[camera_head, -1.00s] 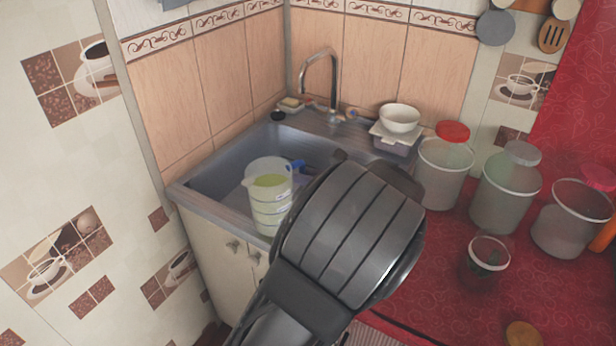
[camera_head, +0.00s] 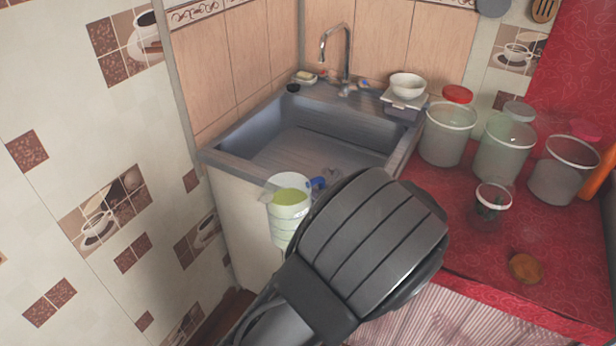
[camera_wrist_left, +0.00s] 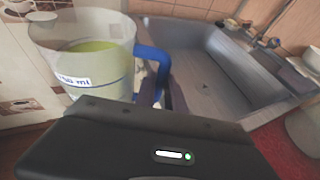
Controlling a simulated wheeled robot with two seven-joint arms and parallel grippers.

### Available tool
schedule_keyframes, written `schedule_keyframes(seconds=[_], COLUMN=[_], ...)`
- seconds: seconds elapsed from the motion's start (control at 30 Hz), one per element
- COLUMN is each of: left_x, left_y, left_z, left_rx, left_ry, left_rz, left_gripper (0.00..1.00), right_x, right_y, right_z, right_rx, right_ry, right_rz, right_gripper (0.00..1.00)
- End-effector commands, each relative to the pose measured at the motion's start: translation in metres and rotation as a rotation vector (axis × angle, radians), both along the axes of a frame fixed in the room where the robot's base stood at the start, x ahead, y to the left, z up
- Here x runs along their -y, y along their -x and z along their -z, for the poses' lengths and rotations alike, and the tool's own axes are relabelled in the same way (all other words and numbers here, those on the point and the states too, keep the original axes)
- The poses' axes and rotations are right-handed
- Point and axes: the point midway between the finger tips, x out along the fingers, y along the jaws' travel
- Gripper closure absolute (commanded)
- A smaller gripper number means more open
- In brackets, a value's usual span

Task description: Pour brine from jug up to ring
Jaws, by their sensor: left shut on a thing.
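The jug (camera_head: 288,215) is clear with a blue handle (camera_head: 318,183) and holds yellow-green brine (camera_head: 290,197). It is upright in front of the sink's near edge. In the left wrist view the jug (camera_wrist_left: 85,60) shows a white "ml" label and the blue handle (camera_wrist_left: 155,58). My left gripper (camera_wrist_left: 163,95) is shut on the handle; my dark wrist hides much of it in the head view. A small clear jar (camera_head: 491,205) with green pieces inside stands open on the red counter. I cannot make out a ring on it. My right gripper is not in view.
The sink (camera_head: 315,145) is empty, with a tap (camera_head: 345,60) behind. Three larger open jars (camera_head: 447,135) (camera_head: 503,148) (camera_head: 562,170) stand behind the small jar, lids near them. A white bowl (camera_head: 407,85) sits at the sink's corner. A round brown piece (camera_head: 525,267) lies on the red counter (camera_head: 465,260).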

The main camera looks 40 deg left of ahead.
Motion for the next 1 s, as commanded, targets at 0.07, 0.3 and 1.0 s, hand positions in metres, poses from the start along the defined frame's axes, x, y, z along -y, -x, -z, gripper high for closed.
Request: schedule_keyframes(seconds=[0.07, 0.3, 1.0], left_x=[0.018, 0.082, 0.136], left_y=[0.001, 0.012, 0.030], left_z=[0.008, 0.040, 0.067], left_rx=[-0.002, -0.003, -0.003], left_ry=[-0.006, -0.008, -0.002], left_rz=[0.038, 0.183, 0.330], left_gripper=[1.00, 1.00, 1.00], right_x=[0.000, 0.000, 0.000], right_y=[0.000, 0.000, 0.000], right_z=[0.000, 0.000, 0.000], right_rx=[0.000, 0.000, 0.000], right_ry=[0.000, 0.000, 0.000], right_rz=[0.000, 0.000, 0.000], right_gripper=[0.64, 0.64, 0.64])
